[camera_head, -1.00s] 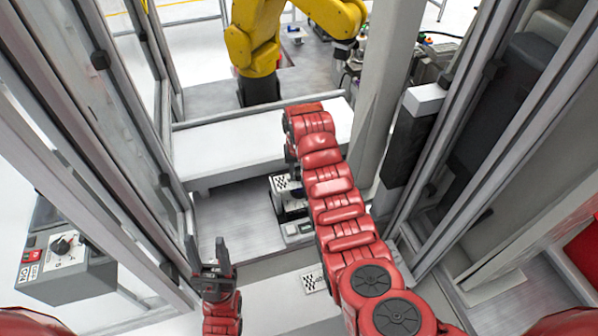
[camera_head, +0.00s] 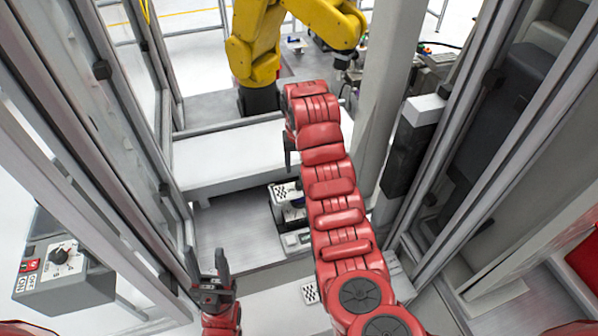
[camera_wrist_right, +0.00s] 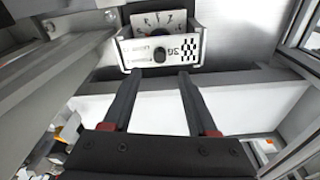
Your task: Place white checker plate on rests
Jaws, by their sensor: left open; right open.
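A white plate with a black checker patch (camera_head: 284,192) shows on a dark unit below the white ledge, left of my right arm. A second white checkered piece (camera_head: 310,292) lies lower down, partly covered by my right arm. In the right wrist view, a white panel with a checker patch, print and a dark knob (camera_wrist_right: 160,52) sits in a dark holder ahead of the fingers. My right gripper (camera_wrist_right: 160,78) is open and empty, just short of that panel. In the head view my arm mostly hides it. My left gripper (camera_head: 207,262) is open and empty at lower left.
A white ledge (camera_head: 225,160) crosses the cell, with a yellow robot arm (camera_head: 255,55) behind it. Grey posts and frames stand on both sides. A grey control box (camera_head: 62,262) is at the left. The metal floor (camera_head: 235,230) left of the dark unit is clear.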

